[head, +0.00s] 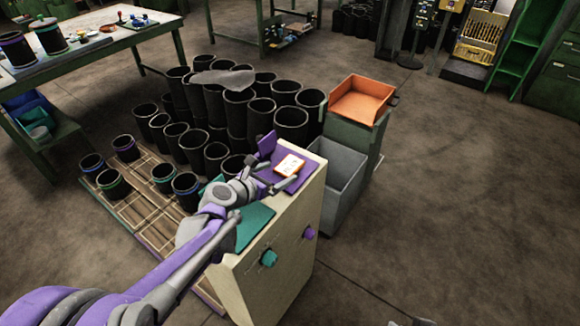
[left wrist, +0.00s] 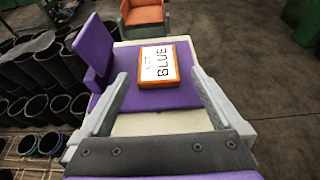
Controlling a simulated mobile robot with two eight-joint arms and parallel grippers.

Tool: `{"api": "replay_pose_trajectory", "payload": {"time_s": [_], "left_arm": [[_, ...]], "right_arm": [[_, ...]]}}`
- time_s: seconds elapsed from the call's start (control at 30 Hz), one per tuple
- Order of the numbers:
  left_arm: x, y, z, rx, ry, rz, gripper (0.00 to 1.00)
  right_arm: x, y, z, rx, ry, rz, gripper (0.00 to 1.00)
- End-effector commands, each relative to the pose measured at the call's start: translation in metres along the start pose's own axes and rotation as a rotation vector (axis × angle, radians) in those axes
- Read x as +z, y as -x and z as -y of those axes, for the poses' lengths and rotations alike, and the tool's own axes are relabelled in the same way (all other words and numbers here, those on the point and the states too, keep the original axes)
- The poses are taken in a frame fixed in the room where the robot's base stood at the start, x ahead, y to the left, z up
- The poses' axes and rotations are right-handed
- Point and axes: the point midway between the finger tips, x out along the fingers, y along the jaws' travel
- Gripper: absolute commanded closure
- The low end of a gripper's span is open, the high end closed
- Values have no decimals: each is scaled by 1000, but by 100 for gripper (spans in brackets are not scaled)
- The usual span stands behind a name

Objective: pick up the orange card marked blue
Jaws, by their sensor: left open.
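The orange card (head: 290,165) has a white face and lies flat on a purple pad (head: 270,177) on top of a cream cabinet (head: 295,219). In the left wrist view the card (left wrist: 172,48) reads "LOT BLUE" and sits just beyond the fingertips, roughly centred between them. My left gripper (head: 274,177) is open and empty, low over the near side of the pad. In the left wrist view its fingers (left wrist: 158,76) are spread wider than the card. No contact with the card shows.
A purple upright panel (left wrist: 95,48) stands at the pad's left edge. A teal pad (head: 253,222) lies nearer on the cabinet. A grey bin (head: 340,180) and an orange tray (head: 362,98) stand behind right. Black sleeves (head: 290,122) crowd the left. Floor at right is clear.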

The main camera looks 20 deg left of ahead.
Motion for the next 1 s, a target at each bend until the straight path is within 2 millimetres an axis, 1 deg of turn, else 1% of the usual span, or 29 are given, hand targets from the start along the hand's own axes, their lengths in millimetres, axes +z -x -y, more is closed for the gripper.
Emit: {"api": "replay_pose_trajectory", "payload": {"time_s": [0.03,0.17,0.4,0.5,0.77,0.87,1.0], "left_arm": [[0,-5,0,-1,0,0,0],[1,-13,0,-2,-1,0,0],[5,-48,-3,-3,-3,-1,0],[4,-57,-3,-2,-3,0,0],[4,-60,-4,-1,-3,-1,0],[4,-59,-4,-1,-3,-1,16],[4,-59,-4,-1,-3,-1,41]], "right_arm": [[0,0,0,0,0,0,50],[0,0,0,0,0,0,50],[-2,2,0,0,0,-1,50],[-2,2,0,0,0,-1,50],[-2,2,0,0,0,-1,50],[-1,2,0,0,0,-1,50],[-2,2,0,0,0,-1,50]]}}
